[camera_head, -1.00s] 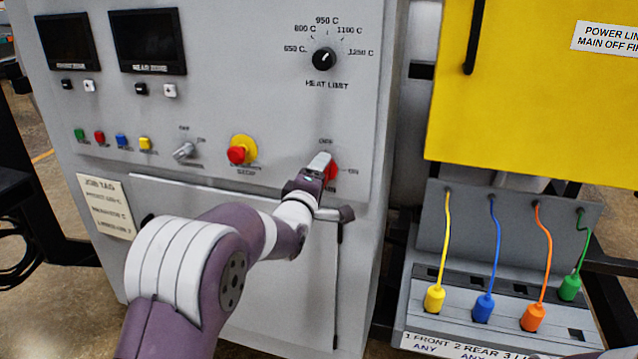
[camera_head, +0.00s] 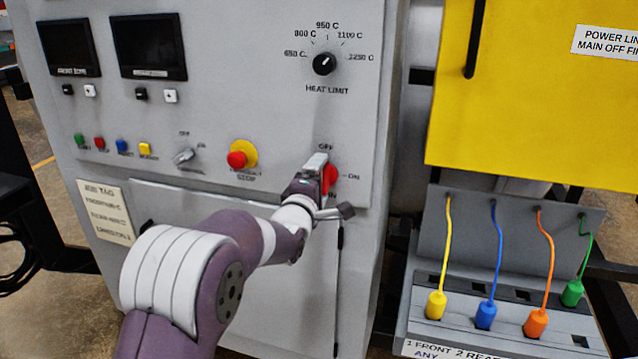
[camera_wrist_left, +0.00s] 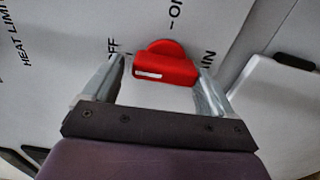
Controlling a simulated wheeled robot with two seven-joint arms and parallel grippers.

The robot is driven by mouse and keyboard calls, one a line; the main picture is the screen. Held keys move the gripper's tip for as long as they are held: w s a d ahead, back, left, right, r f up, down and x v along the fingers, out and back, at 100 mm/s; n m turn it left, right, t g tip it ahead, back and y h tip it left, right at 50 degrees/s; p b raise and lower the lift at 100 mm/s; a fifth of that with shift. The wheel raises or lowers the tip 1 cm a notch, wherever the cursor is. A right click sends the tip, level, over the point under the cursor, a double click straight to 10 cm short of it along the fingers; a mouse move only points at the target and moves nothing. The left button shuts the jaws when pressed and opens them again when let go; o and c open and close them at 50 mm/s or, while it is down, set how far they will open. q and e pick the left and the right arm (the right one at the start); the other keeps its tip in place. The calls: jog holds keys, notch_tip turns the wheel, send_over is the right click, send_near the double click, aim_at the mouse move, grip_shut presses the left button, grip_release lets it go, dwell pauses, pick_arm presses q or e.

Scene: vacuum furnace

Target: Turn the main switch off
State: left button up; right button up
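The main switch is a red rotary knob (camera_head: 331,176) at the lower right of the grey panel, partly hidden by my left gripper in the head view. In the left wrist view, the red knob (camera_wrist_left: 168,69) has its bar lying along the line between OFF and MAIN. The white mark on the bar is toward the OFF end. My left gripper (camera_wrist_left: 162,72) is open, one finger beyond each end of the bar. A small gap shows at the OFF end; contact at the other end is unclear. My right gripper is not in view.
A red emergency stop button (camera_head: 237,160), a small selector (camera_head: 184,156) and the heat limit dial (camera_head: 324,64) share the panel. Right of it are a yellow door (camera_head: 530,90) and a plug box with coloured plugs (camera_head: 486,314).

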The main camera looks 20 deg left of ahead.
pick_arm(q)
jog(key=shift+o, duration=0.3)
jog(key=shift+w+f, duration=0.1)
jog(key=shift+f, duration=0.05)
jog(key=s+b, duration=0.1)
jog(key=s, duration=1.1)
jog(key=shift+s+a+b, duration=0.25)
jog(key=shift+s+b, duration=0.1)
jog(key=shift+b, duration=0.05)
